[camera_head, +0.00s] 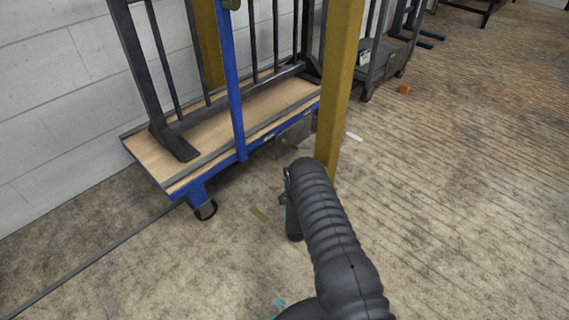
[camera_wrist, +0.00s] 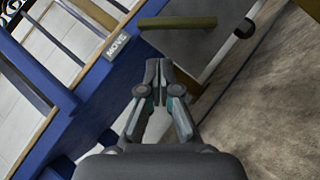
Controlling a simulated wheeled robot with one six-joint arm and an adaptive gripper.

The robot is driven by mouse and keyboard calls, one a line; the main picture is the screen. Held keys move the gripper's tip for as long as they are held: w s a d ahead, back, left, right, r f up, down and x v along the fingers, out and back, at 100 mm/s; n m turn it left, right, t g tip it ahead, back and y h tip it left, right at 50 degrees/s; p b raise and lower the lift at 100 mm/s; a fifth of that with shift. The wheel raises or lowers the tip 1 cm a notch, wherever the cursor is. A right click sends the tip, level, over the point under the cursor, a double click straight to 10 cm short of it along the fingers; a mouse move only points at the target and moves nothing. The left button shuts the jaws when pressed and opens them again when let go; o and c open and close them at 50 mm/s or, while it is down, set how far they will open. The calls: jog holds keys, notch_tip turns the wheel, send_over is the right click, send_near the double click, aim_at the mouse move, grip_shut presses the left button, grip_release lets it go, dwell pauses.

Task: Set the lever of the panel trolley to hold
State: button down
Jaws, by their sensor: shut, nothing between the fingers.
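The panel trolley (camera_head: 225,112) stands by the wall with a blue frame, a wooden deck and dark upright bars. In the wrist view its blue frame (camera_wrist: 52,84) runs along the left, with a plate marked MOVE (camera_wrist: 117,45). An olive bar (camera_wrist: 178,22), apparently the lever, lies nearly level right of that plate. No hold label is readable. My gripper (camera_wrist: 158,66) is shut and empty. Its fingertips sit below the bar in the picture, seemingly apart from it. In the head view my arm mostly hides the gripper, and I cannot make out the lever there.
A yellow post (camera_head: 340,90) rises close beside my arm, in front of the trolley's right end. Another dark cart (camera_head: 375,60) stands behind at the right. A small orange object (camera_head: 405,89) lies on the floor. The floor at right is mostly clear.

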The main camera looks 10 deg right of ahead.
aim_at(290, 144)
jog(key=x, duration=0.9)
jog(key=shift+b, duration=0.45)
jog(key=shift+w+a+r, duration=0.1)
